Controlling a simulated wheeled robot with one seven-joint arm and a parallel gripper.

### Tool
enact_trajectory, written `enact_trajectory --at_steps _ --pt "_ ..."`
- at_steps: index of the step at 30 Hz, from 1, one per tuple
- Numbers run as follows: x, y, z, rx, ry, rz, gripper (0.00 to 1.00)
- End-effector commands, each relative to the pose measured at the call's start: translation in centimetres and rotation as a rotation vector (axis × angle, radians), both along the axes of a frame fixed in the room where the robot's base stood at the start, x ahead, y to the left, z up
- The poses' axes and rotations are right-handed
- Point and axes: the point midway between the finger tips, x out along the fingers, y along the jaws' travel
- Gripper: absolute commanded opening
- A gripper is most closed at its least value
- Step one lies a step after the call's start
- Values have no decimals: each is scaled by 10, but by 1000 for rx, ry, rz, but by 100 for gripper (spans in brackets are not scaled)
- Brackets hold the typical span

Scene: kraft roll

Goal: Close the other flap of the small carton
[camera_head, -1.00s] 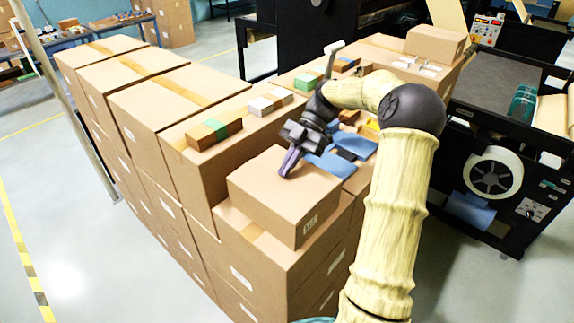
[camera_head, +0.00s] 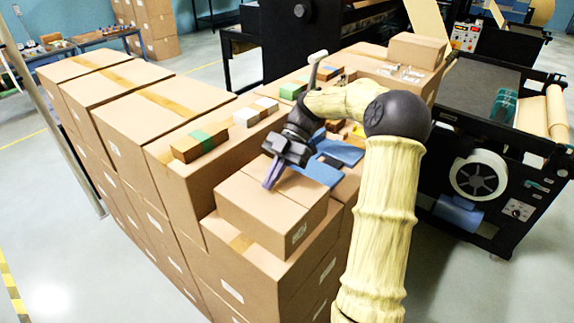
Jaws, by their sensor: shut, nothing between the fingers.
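The small carton (camera_head: 258,213) is a plain brown box on top of a larger carton in the stack, in the middle of the head view. Its top looks flat, with a faint seam across it, and no flap stands up clearly. My gripper (camera_head: 270,184) is shut and empty. It points down with its purple fingertips at the top of the small carton, near the middle. I cannot tell whether the tips touch the cardboard. My wrist hides part of the carton's far edge.
Large taped cartons (camera_head: 165,98) stand stacked to the left. Small boxes with green (camera_head: 199,145) and white (camera_head: 248,117) bands lie on the stack. Blue pieces (camera_head: 320,172) lie behind the small carton. A black machine (camera_head: 500,150) stands at the right. Grey floor is open at the left.

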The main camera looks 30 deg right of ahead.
Motion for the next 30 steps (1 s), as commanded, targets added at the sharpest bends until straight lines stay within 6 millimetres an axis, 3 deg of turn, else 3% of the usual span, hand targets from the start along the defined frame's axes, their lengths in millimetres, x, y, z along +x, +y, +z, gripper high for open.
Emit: enact_trajectory --at_steps 9,11,30 --pt "1 2 39 1 -5 2 0" --pt "5 -6 27 3 -6 -1 0" --pt "38 -76 0 1 -6 -1 0"
